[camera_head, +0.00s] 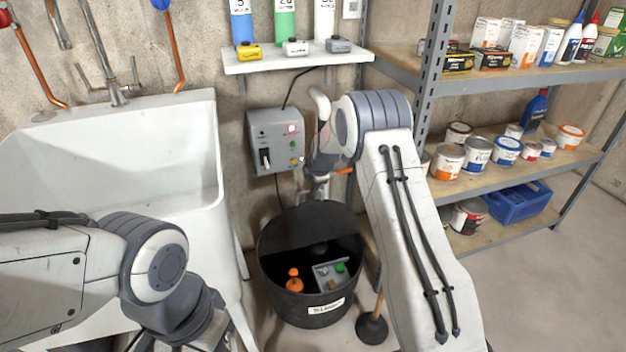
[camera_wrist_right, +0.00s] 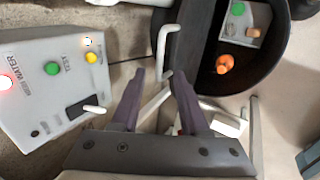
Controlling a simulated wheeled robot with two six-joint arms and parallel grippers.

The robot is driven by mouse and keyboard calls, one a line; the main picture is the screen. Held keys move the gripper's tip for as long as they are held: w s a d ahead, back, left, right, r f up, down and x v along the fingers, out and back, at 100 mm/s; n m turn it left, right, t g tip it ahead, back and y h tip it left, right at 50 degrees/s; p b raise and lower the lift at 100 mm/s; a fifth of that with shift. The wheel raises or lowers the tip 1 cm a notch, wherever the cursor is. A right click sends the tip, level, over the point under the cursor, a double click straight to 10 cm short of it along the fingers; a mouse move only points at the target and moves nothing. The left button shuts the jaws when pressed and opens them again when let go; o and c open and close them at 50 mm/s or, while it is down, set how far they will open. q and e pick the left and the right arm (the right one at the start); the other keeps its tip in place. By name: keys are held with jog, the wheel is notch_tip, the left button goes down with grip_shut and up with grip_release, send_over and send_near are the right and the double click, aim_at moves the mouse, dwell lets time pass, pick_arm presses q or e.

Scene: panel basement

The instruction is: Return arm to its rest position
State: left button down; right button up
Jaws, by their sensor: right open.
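My right arm (camera_head: 405,230) reaches forward and bends at the grey joint. Its gripper (camera_head: 318,188) hangs in front of the wall, just right of the grey control box (camera_head: 264,140) and above the rear rim of the black tub. In the right wrist view the gripper (camera_wrist_right: 160,76) has two dark fingers standing apart with nothing held between them. The box (camera_wrist_right: 50,75) is left of the fingers there, with a lit red lamp, green and yellow buttons and a switch. My left arm (camera_head: 150,265) is at lower left; its fingers do not show.
The black tub (camera_head: 275,285) stands on the floor, holding an orange float (camera_head: 294,281) and a small grey unit (camera_head: 331,275). A white sink (camera_head: 120,140) is at left. A shelf rack (camera_head: 430,70) with cans is at right. A plunger (camera_head: 372,328) stands beside the tub.

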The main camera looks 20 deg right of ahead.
jog(key=shift+s+r, duration=0.4)
jog(key=shift+r, duration=0.2)
jog(key=s+a+r+m+g, duration=0.15)
jog(key=s+m, duration=0.45)
jog(key=s, duration=0.6)
jog(key=s+a+r+m+g, duration=0.1)
jog(key=s+a+r+m, duration=0.2)
jog(key=s+m, duration=0.55)
jog(key=s+a+r+m+g, duration=0.1)
jog(key=s+a+r+m, duration=0.15)
jog(key=s, duration=1.15)
jog(key=s+a+r+n+g+y, duration=0.1)
jog(key=s+a+r+n, duration=0.2)
jog(key=s+a, duration=0.35)
jog(key=s+a+r+n+g, duration=0.2)
jog(key=s+a+r+n, duration=0.15)
jog(key=s+a, duration=0.35)
notch_tip(320, 180, up, 25)
jog(key=d+p, duration=0.1)
jog(key=p, duration=2.4)
jog(key=shift+d+f+p, duration=0.15)
jog(key=shift+d+p, duration=0.05)
jog(key=shift+p, duration=0.1)
